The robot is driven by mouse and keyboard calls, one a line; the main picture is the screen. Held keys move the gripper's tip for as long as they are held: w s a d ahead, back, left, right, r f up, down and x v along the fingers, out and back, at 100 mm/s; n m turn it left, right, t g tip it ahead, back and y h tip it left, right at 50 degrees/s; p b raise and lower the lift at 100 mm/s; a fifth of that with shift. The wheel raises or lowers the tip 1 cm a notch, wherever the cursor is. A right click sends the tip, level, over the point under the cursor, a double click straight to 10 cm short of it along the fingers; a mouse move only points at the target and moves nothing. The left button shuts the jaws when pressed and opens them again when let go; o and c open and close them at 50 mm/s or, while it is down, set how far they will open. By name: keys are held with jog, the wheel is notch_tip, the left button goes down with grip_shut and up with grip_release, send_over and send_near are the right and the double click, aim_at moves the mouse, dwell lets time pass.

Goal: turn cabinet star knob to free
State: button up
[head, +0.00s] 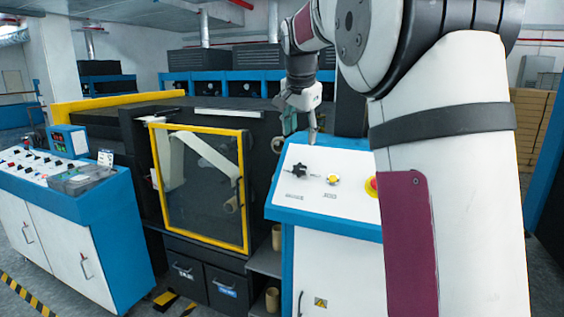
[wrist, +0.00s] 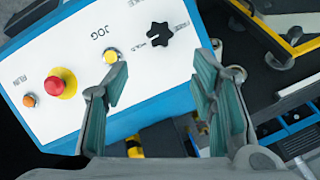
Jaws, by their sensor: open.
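The black star knob (head: 299,170) sits on the sloped white top of the blue-edged cabinet (head: 334,217). In the wrist view the star knob (wrist: 160,34) shows ahead of the fingertips, between their lines, with small printed labels on two sides that I cannot read surely. A pointer-like mark on it is too small to tell. My gripper (head: 301,124) hangs above the back edge of the panel, apart from the knob. In the wrist view my gripper (wrist: 161,80) has its two green-padded fingers spread wide with nothing between them.
A yellow button (head: 333,180) marked JOG and a red mushroom button (head: 373,186) on a yellow base sit beside the knob. An orange button (wrist: 29,100) is farther along. A yellow-framed guard door (head: 200,185) stands left of the cabinet. A control desk (head: 75,190) is far left.

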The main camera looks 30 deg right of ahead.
aim_at(300, 168)
jog(key=p+x, duration=0.1)
jog(key=x, duration=1.2)
jog(key=shift+f, duration=0.15)
jog(key=c, duration=1.1)
